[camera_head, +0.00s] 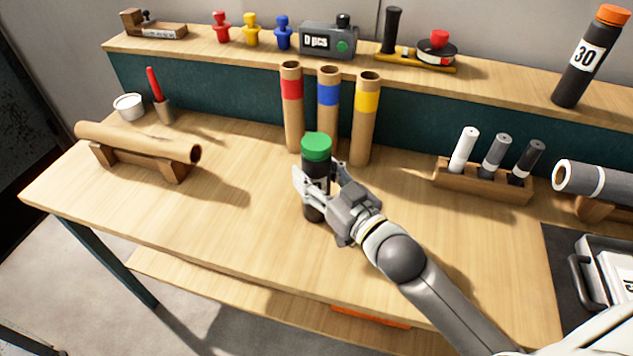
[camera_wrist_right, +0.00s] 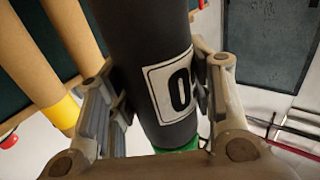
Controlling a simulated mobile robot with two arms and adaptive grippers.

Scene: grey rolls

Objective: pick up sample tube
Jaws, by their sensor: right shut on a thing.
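The sample tube (camera_head: 316,165) is black with a green cap and a white label, and stands roughly upright near the middle of the bench. My right gripper (camera_head: 320,184) is shut around its middle, one finger on each side. In the right wrist view the dark tube (camera_wrist_right: 140,45) fills the space between the fingers. Part of its label with a "0" shows there, and a bit of green cap. The fingers hide part of the label. I cannot tell whether the tube's base touches the bench. My left gripper is not in view.
Three cardboard tubes with red (camera_head: 292,110), blue (camera_head: 328,115) and yellow (camera_head: 364,125) bands stand close behind. A brown roll on a wooden cradle (camera_head: 140,142) lies left. A marker rack (camera_head: 485,180) is right. The bench's front left (camera_head: 200,225) is clear.

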